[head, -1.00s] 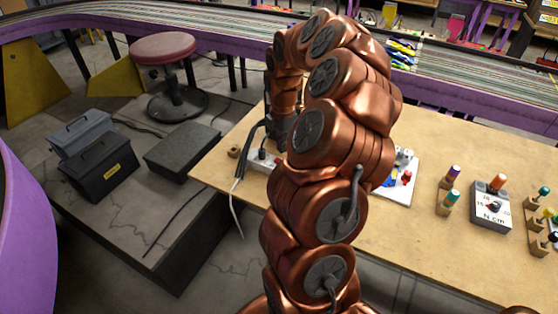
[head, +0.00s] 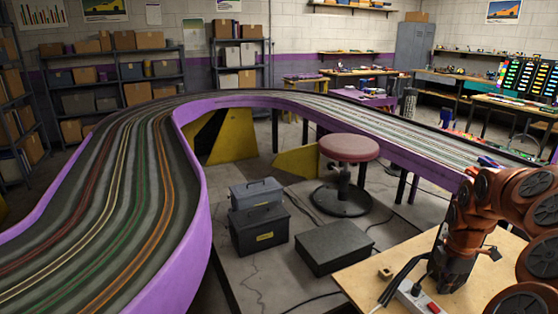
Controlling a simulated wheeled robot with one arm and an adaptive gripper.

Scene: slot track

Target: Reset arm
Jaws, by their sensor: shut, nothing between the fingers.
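My copper-coloured arm comes in at the right edge of the head view and bends down over the wooden workbench (head: 360,281). My dark gripper (head: 447,281) points down at the bench beside the power strip. It is shut and holds nothing. The fingertips are small and dark here, and I cannot tell whether they touch the bench. The lower links of the arm are out of the picture.
A white power strip (head: 416,298) with a black cable lies beside my gripper. A small wooden block (head: 385,272) is near the bench edge. A stool (head: 347,150), dark cases (head: 259,230) and the purple-sided slot track (head: 205,215) stand beyond.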

